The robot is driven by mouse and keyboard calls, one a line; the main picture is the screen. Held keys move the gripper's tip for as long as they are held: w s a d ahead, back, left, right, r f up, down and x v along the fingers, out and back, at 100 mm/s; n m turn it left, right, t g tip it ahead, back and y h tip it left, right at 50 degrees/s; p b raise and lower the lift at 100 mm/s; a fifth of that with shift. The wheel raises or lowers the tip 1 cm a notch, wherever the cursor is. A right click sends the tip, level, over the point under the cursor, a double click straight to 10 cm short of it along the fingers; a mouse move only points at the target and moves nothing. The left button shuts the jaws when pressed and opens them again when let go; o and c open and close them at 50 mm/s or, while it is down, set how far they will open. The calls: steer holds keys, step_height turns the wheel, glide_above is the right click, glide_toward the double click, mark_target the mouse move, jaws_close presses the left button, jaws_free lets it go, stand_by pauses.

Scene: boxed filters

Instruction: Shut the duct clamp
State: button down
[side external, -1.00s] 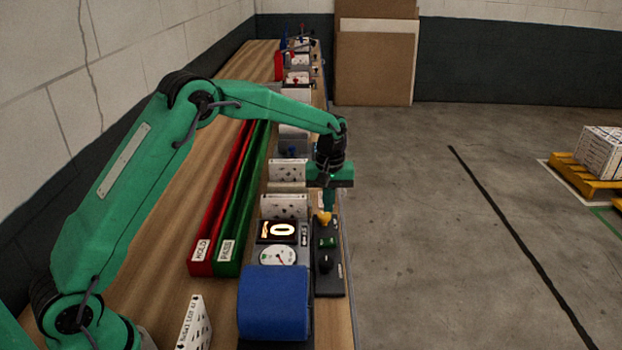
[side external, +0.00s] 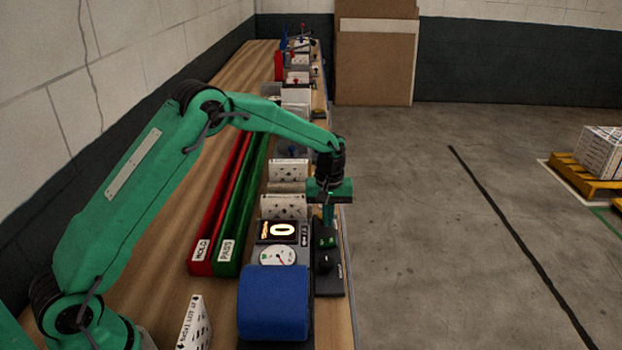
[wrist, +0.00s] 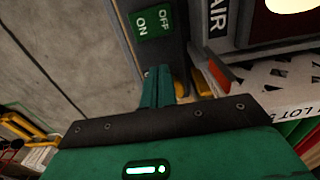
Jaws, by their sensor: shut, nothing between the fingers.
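My gripper (side external: 327,227) is shut and empty, pointing down over the far part of a narrow black panel (side external: 329,284) along the bench's right edge. In the wrist view my fingers (wrist: 157,72) reach down just beside the panel's green ON/OFF label (wrist: 152,23). A yellow part (wrist: 202,84) shows just right of the fingers, mostly hidden by my gripper. I cannot tell whether the fingers touch it, or its position. A black knob (side external: 325,261) stands nearer on the panel. No part is clearly recognisable as the duct clamp.
A lit display (side external: 279,232), a round gauge (side external: 278,257) and a blue roll-shaped body (side external: 273,304) stand left of the panel. White printed boxes (side external: 284,207) line the bench behind. Red (side external: 201,257) and green (side external: 227,262) troughs run further left. Open floor lies right.

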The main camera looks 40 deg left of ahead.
mark_target(320, 232)
steer(key=shift+w+a, duration=0.1)
steer(key=shift+a, duration=0.1)
stand_by(0.6)
steer(key=shift+s+a, duration=0.5)
steer(key=shift+a, duration=0.1)
stand_by(0.4)
steer(key=shift+s+d, duration=0.3)
steer(key=shift+s, duration=0.05)
stand_by(0.4)
steer(key=shift+r, duration=0.15)
step_height(320, 232, up, 6)
steer(key=shift+f, duration=0.1)
stand_by(0.4)
